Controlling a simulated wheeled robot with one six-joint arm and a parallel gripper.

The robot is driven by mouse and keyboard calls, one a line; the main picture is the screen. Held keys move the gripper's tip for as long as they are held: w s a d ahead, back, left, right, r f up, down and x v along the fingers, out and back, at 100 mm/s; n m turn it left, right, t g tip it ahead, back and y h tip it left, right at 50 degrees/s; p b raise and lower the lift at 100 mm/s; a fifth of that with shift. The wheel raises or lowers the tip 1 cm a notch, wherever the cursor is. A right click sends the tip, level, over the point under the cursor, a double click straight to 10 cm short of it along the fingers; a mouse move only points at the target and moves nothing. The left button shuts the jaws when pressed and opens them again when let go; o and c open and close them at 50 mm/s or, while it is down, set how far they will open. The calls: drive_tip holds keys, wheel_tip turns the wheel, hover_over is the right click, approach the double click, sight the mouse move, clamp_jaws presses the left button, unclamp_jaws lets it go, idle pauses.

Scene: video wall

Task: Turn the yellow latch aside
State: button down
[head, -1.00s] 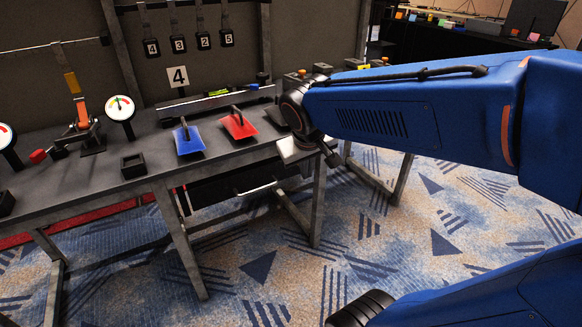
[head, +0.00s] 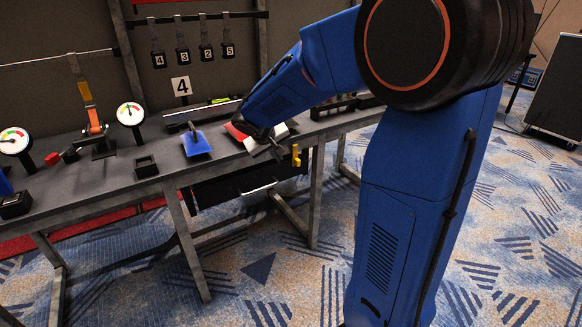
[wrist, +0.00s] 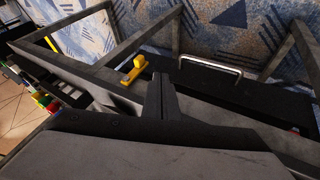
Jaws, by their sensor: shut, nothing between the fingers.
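The yellow latch (head: 296,156) sits at the front edge of the workbench, above and to the right of the drawer. In the wrist view the yellow latch (wrist: 133,71) has a raised rounded knob at one end and lies left of my fingers. My gripper (head: 275,150) is near the bench's front edge, just left of the latch. In the wrist view my gripper's fingers (wrist: 163,92) are together with nothing between them, and a gap shows between them and the latch.
A dark drawer (head: 230,188) with a pale bar handle (head: 258,188) is under the bench. The handle also shows in the wrist view (wrist: 211,65). A blue plate (head: 196,143) and a partly hidden red plate (head: 235,131) lie on the bench. The carpet in front is clear.

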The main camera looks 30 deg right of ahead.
drive_tip(key=shift+w+a+f, duration=0.1)
drive_tip(key=shift+w+f, duration=0.1)
drive_tip(key=shift+w, duration=0.2)
drive_tip(key=shift+f, duration=0.15)
approach(292, 163)
drive_tip(key=shift+d+f, duration=0.4)
drive_tip(key=shift+f, duration=0.45)
drive_tip(key=shift+d+f, duration=0.35)
drive_tip(key=shift+f, duration=0.45)
drive_tip(key=shift+d+f, duration=0.4)
drive_tip(key=shift+f, duration=0.45)
